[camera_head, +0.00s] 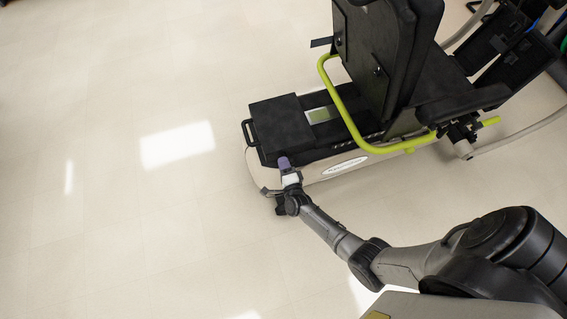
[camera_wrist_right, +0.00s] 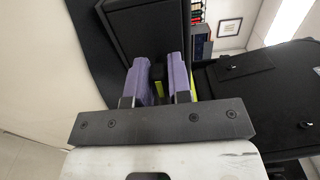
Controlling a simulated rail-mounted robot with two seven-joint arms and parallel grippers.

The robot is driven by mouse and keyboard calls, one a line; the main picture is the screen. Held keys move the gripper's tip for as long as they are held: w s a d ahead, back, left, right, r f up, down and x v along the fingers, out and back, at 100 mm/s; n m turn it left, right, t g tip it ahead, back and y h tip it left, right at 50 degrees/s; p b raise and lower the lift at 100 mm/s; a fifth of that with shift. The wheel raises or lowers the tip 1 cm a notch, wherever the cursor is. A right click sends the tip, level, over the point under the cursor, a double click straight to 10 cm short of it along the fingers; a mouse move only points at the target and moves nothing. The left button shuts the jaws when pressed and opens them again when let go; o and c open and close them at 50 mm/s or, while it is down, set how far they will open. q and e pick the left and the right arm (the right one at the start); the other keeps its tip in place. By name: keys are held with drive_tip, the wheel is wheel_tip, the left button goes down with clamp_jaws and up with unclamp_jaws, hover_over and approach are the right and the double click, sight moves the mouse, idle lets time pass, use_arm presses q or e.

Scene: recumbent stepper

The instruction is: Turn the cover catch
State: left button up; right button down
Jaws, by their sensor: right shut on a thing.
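The recumbent stepper's black rear cover (camera_head: 280,122) sits behind the seat on the light base. My right gripper (camera_head: 284,162) is at the cover's near lower edge, with its purple fingers against that side. In the right wrist view the two purple fingers (camera_wrist_right: 161,72) are shut on a small dark piece between them, which looks like the cover catch (camera_wrist_right: 158,73). The catch is mostly hidden by the fingers, so its turn angle cannot be told. The black cover (camera_wrist_right: 150,35) rises just beyond the fingertips. My left gripper is not in view.
The black seat back (camera_head: 375,55) and a yellow-green tube (camera_head: 349,122) stand to the right of the cover. The seat back also fills the right of the wrist view (camera_wrist_right: 255,95). The pale floor (camera_head: 110,230) at left is clear.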

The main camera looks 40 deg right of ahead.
idle(0.4)
drive_tip(key=c, duration=1.4)
unclamp_jaws()
drive_tip(key=shift+c, duration=0.2)
drive_tip(key=o, duration=0.4)
drive_tip(key=shift+c, duration=0.2)
drive_tip(key=shift+s, duration=0.1)
drive_tip(key=shift+s+a, duration=0.1)
drive_tip(key=shift+s, duration=0.15)
drive_tip(key=p+v, duration=0.4)
drive_tip(key=v, duration=0.9)
